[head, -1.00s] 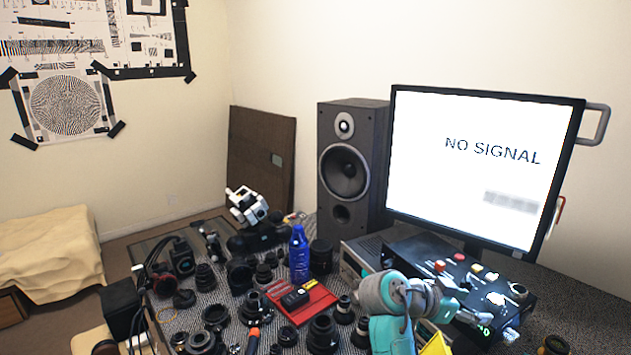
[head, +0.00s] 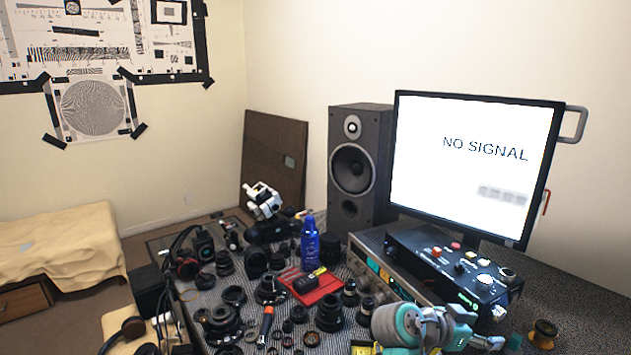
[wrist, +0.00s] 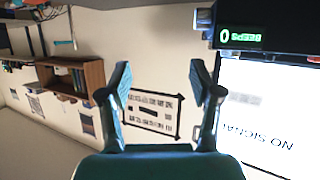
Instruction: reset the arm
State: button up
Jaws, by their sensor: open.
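My arm shows at the bottom right of the head view as grey and teal links, in front of the control box; its gripper cannot be made out there. In the wrist view my gripper (wrist: 162,95) is open, its two teal fingers apart with nothing between them.
Lens parts, including a dark lens (head: 329,313), crowd the table around a red tray (head: 318,290) and a blue bottle (head: 309,246). A speaker (head: 358,165) stands behind. The black control box (head: 440,262) is close to my arm. A shelf (wrist: 75,72) shows in the wrist view.

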jog(key=s+a+f+n+t+y, duration=0.4)
jog(key=s+f+n, duration=0.2)
jog(key=s+f, duration=0.55)
jog(key=s+a+f+n+t+y, duration=0.35)
jog(key=s+f+n, duration=0.35)
jog(key=f, duration=0.7)
jog(key=s+a+r+n+t+y, duration=0.1)
jog(key=s+a+r+y, duration=0.15)
jog(key=s, duration=0.55)
jog(key=s+a+r+t+y, duration=0.1)
jog(key=s+a, duration=0.2)
jog(key=s, duration=0.4)
jog(key=s+a+r+n+t+y, duration=0.1)
jog(key=s+a+r+y, duration=0.15)
jog(key=s, duration=0.55)
jog(key=s+r, duration=0.6)
jog(key=r, duration=0.1)
jog(key=shift+s+a+m+t, duration=0.15)
jog(key=shift+s+m+t, duration=0.05)
jog(key=shift+m+t, duration=0.15)
